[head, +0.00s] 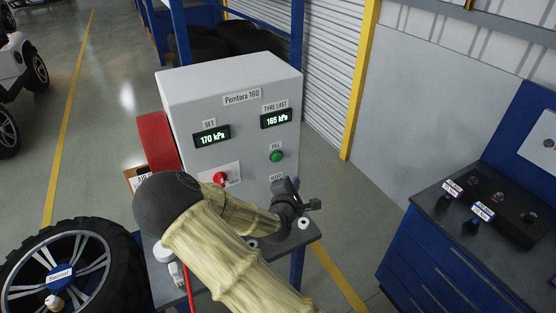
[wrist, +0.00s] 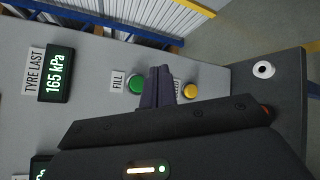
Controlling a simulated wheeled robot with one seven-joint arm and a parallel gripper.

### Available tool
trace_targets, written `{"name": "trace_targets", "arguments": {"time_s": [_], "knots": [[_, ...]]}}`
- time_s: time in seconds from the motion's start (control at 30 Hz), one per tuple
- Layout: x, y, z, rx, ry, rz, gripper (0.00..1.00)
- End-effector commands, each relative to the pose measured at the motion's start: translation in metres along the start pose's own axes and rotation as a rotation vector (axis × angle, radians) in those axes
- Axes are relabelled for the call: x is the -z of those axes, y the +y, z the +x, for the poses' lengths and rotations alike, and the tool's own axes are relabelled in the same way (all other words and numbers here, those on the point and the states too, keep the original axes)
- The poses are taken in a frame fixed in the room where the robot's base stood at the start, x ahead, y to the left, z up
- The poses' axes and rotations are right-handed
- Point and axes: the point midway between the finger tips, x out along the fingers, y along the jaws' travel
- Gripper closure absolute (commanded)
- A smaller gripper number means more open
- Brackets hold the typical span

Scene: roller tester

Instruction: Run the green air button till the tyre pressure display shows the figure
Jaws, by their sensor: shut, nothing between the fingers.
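The grey cabinet labelled Pemtora 160 (head: 230,82) stands ahead. Its TYRE LAST display (head: 276,118) reads 165 kPa, also readable in the wrist view (wrist: 54,74). Its SET display (head: 211,136) reads 170 kPa. The green button (head: 277,156) under the FILL label is uncovered in the head view. In the wrist view the green button (wrist: 136,84) lies just left of my fingertips. My gripper (head: 289,186) is shut and empty, below the green button in the head view. In the wrist view my gripper (wrist: 160,72) lies between the green button and an amber button (wrist: 190,90).
A red knob (head: 220,178) sits on the cabinet's lower left. My arm hides part of the cabinet's lower face and the shelf. A wheel with tyre (head: 104,246) lies at lower left. A blue bench (head: 441,252) with a black control panel stands right, with open floor between.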

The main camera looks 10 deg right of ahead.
Motion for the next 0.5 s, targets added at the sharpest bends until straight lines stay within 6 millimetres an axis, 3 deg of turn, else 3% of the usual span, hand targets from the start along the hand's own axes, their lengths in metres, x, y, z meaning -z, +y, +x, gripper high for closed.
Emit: {"name": "trace_targets", "arguments": {"time_s": [0.5], "knots": [[0.007, 0.006, 0.011, 0.002, 0.0, 0.006, 1.0]]}}
